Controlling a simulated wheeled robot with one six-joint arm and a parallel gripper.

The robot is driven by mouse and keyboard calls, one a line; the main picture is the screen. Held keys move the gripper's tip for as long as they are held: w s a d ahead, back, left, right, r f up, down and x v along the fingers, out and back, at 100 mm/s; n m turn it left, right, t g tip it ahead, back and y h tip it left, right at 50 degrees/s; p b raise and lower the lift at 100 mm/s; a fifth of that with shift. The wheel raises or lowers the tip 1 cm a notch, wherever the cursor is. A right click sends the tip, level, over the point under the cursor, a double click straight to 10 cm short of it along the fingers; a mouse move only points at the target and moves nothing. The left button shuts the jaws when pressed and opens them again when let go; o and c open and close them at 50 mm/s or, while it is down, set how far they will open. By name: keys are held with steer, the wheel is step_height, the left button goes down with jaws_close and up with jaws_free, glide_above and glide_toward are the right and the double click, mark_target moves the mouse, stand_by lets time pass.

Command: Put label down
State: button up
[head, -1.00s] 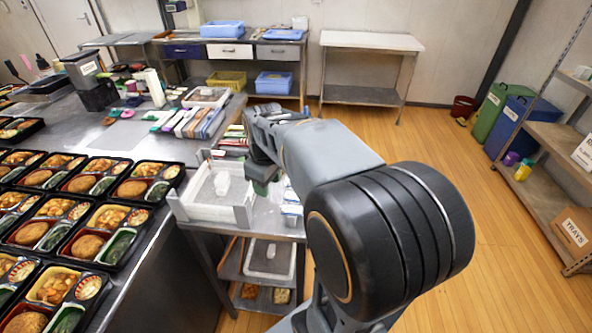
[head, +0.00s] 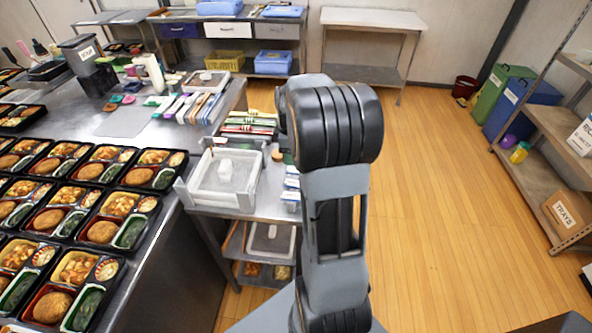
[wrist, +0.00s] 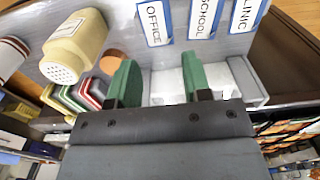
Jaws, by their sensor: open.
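Label cards lettered OFFICE (wrist: 153,21), SCHOOL (wrist: 204,17) and CLINIC (wrist: 243,13) lie in a row on a grey surface in the wrist view. My gripper (wrist: 160,82) is open, with its two green fingertips apart below the OFFICE and SCHOOL cards in the picture. I see no label held between the fingertips. White pieces show behind and beside the fingers; I cannot tell what they are. Small white-and-blue cards (head: 292,182) show on the small table just left of my arm.
A white tray (head: 190,197) stands on the small table, left of the cards. A beige shaker (wrist: 78,42) and an orange disc (wrist: 113,62) lie left of my gripper. Filled bento trays (head: 117,203) cover the steel counter at left.

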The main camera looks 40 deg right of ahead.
mark_target(292, 170)
steer(key=shift+d+f, duration=0.1)
steer(key=shift+f, duration=2.55)
steer(key=shift+c, duration=0.4)
steer(key=c, duration=0.6)
steer(key=shift+o, duration=0.2)
